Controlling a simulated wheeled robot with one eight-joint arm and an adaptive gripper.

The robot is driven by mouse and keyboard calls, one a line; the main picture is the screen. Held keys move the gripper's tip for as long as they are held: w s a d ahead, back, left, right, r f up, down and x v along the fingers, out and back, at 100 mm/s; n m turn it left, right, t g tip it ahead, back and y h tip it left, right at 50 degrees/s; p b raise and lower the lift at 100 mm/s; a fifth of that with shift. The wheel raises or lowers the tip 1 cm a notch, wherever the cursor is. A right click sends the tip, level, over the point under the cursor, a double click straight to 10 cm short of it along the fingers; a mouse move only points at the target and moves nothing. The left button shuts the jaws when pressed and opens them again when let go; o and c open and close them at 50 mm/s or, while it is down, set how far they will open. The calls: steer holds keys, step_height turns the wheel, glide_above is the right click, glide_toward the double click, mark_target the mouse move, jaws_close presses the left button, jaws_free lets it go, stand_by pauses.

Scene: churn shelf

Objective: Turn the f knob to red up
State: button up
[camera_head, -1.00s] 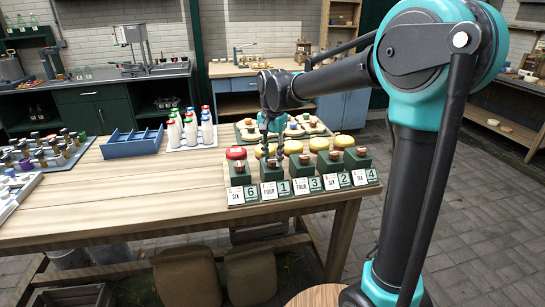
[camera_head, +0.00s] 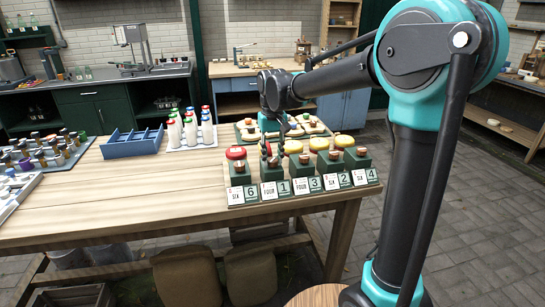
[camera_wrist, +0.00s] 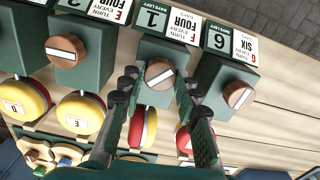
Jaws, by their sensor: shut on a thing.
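The f knob (camera_wrist: 160,73) is a round wooden knob with a pale line, on the green block of the card reading FOUR and 1. In the wrist view it sits between the two fingers of my gripper (camera_wrist: 157,82), which is shut on it. Its line lies tilted. Behind it the f disc (camera_wrist: 142,127) shows red with a white strip between the fingers. In the head view my gripper (camera_head: 268,155) stands over this second block from the left, and red shows there. The fingers partly hide the disc.
The e knob (camera_wrist: 66,50) and g knob (camera_wrist: 239,95) stand close on either side. The e disc (camera_wrist: 80,112) is yellow on top; the g disc (camera_head: 236,153) is red. A blue tray (camera_head: 132,143) and white bottles (camera_head: 190,133) stand further left. The table's left front (camera_head: 110,205) is clear.

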mark_target(272, 159)
steer(key=n, duration=0.4)
steer(key=shift+n, duration=2)
steer(key=o, duration=1.2)
steer(key=shift+c, duration=0.2)
step_height(272, 159, up, 12)
